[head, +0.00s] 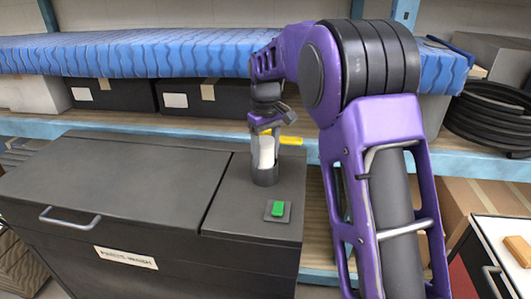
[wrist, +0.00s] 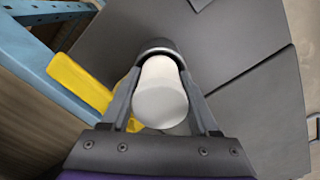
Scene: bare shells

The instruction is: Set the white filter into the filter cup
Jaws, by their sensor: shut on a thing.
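The white filter (head: 266,152) is a pale upright cylinder between my gripper's fingers. It also shows in the wrist view (wrist: 160,95), large and close. The filter cup (head: 265,177) is a dark round cup on top of the dark cabinet's right part. In the wrist view the cup's dark rim (wrist: 157,43) curves around the filter's far end. My gripper (head: 266,138) points down over the cup, shut on the filter. The filter's lower end is at the cup's mouth and seems to reach inside; its depth is hidden.
A green button (head: 277,208) on a small plate sits in front of the cup. A yellow piece (head: 290,140) lies behind it, close beside a finger in the wrist view. The cabinet's wide left lid (head: 120,180) is clear. Shelves with dark boxes (head: 185,97) stand behind.

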